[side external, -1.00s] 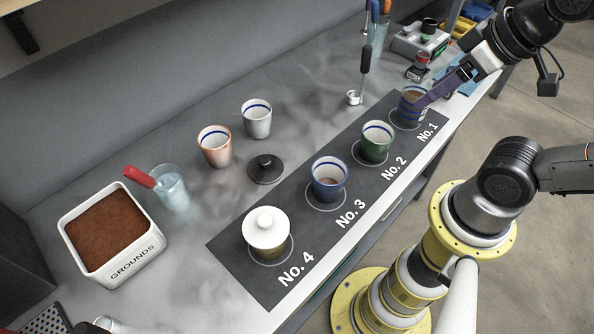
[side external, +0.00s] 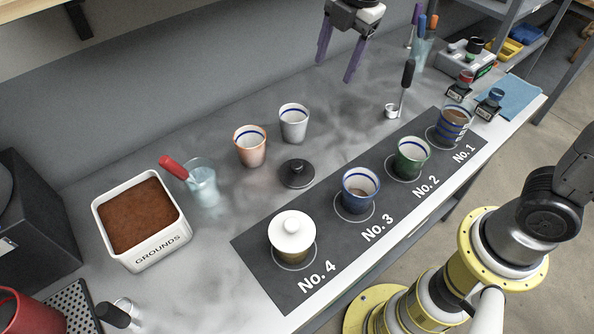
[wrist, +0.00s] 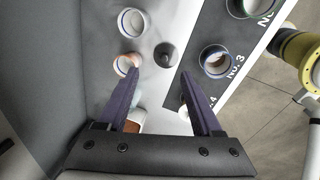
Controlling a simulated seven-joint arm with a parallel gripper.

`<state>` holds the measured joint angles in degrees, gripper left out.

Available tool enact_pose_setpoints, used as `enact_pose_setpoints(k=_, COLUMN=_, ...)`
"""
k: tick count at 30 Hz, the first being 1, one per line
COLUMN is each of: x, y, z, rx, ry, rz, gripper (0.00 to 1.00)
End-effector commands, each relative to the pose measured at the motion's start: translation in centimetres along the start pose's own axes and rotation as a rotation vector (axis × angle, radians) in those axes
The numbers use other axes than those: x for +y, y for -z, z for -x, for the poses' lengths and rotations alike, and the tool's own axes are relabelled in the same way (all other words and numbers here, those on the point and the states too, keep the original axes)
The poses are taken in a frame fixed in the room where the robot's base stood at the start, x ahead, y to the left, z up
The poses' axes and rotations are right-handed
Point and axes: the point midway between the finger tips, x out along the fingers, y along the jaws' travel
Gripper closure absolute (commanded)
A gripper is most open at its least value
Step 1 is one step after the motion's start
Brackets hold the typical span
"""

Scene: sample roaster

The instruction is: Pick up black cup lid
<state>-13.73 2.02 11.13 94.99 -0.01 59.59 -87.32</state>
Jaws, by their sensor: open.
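The black cup lid (side external: 297,173) is a round dark disc with a small knob. It lies flat on the grey counter, left of the numbered mat, and also shows in the wrist view (wrist: 165,54), ahead of and between the fingers. My gripper (side external: 338,72) is high above the back of the counter, with its two purple fingers spread apart, empty and pointing down. The fingers also show in the wrist view (wrist: 160,84). The lid is clear of the gripper and nothing covers it.
A grounds bin (side external: 160,246) stands left.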

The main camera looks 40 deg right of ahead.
Motion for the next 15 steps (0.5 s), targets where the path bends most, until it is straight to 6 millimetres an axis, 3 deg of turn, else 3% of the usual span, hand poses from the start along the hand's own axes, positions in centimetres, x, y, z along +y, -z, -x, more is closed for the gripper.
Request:
enact_pose_setpoints(k=1, x=1.1, y=1.2, z=-2.3, rx=0.004, ry=0.042, rz=0.055, gripper=0.33)
enact_pose_setpoints(k=6, x=2.5, y=4.1, z=-8.1, rx=0.009, ry=0.142, rz=0.131, gripper=0.33)
enact_pose_setpoints(k=9, x=2.1, y=5.1, z=-10.4, rx=0.008, ry=0.189, rz=0.153, gripper=0.33)
enact_pose_setpoints(k=15, x=1.3, y=6.0, z=-12.5, rx=0.008, ry=0.218, rz=0.172, gripper=0.33)
